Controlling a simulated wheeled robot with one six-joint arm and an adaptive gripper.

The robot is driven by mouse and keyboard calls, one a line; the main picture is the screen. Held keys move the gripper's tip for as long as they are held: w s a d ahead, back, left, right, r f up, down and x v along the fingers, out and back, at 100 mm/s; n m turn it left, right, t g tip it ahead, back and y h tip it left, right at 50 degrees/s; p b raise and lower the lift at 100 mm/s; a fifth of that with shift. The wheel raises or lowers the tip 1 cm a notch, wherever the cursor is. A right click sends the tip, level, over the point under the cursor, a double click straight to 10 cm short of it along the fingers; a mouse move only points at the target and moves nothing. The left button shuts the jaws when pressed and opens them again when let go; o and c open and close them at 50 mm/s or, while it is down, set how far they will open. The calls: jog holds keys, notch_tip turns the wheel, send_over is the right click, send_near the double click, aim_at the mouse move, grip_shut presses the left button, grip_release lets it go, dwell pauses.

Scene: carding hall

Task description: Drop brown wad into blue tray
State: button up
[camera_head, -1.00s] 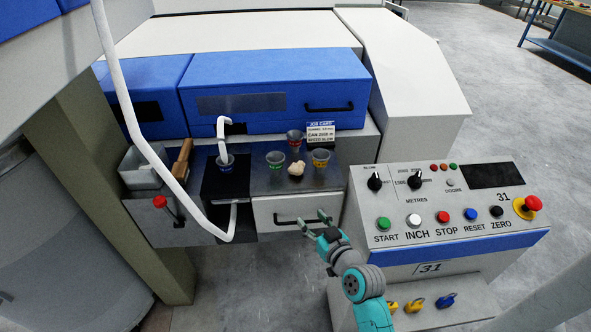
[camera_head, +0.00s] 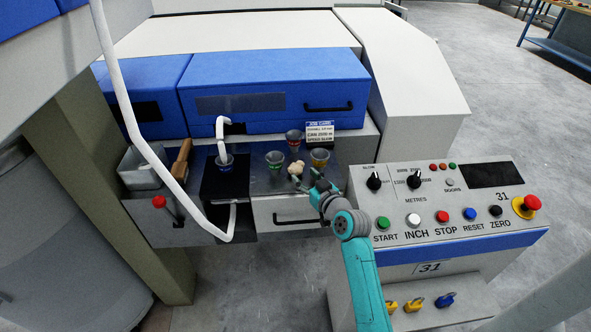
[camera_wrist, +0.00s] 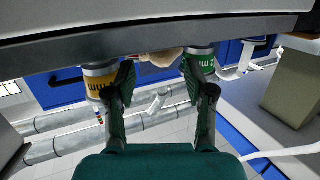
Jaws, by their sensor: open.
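A pale tan wad (camera_head: 296,168) lies on the dark metal shelf; no darker brown wad shows. In the wrist view a part of the wad (camera_wrist: 162,58) shows between and beyond the fingers, partly cut off by a grey edge. My gripper (camera_head: 306,179) is open and empty, close to the wad's right and near side; it also shows in the wrist view (camera_wrist: 158,85). I see no plain blue tray; a small grey cup with a blue band (camera_head: 226,163) stands at the left on a black surface, below a white bent tube.
A green-banded cup (camera_head: 275,159), a red-banded cup (camera_head: 294,139) and a yellow-banded cup (camera_head: 320,158) stand close around the wad. A job card (camera_head: 320,133) stands behind. A white drawer (camera_head: 278,212) is below; the control panel (camera_head: 450,205) is at right.

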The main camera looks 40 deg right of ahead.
aim_at(298, 171)
jog(key=shift+x, duration=2.35)
jog(key=shift+a+f, duration=0.1)
jog(key=c, duration=0.6)
